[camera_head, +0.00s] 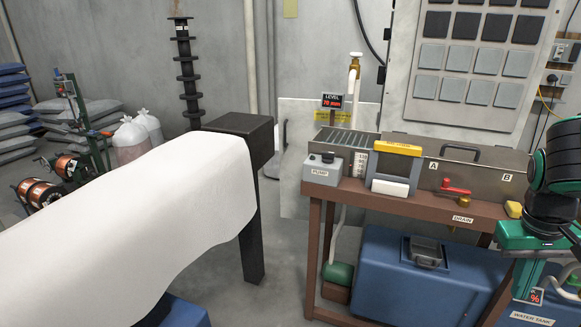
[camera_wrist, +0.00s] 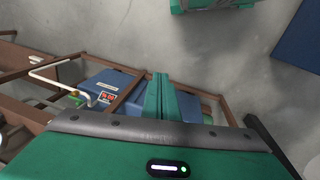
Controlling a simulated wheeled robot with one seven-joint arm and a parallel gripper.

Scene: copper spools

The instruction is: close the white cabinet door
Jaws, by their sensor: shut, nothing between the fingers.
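A pale white panel that looks like the cabinet door (camera_head: 296,112) stands behind the left end of the workbench in the head view. A handle (camera_head: 285,135) is near its left edge. The bench and the things on it hide part of the panel. I cannot tell how far open it is. In the wrist view my gripper (camera_wrist: 159,80) has its green fingers together with nothing between them. The door cannot be made out in that view, and the gripper looks apart from it. In the head view part of my arm (camera_head: 553,185) shows at the right edge.
The workbench (camera_head: 450,208) carries a pump box (camera_head: 322,169) and a metal trough (camera_head: 480,172). A blue water tank (camera_head: 385,280) sits below; it also shows in the wrist view (camera_wrist: 112,82).

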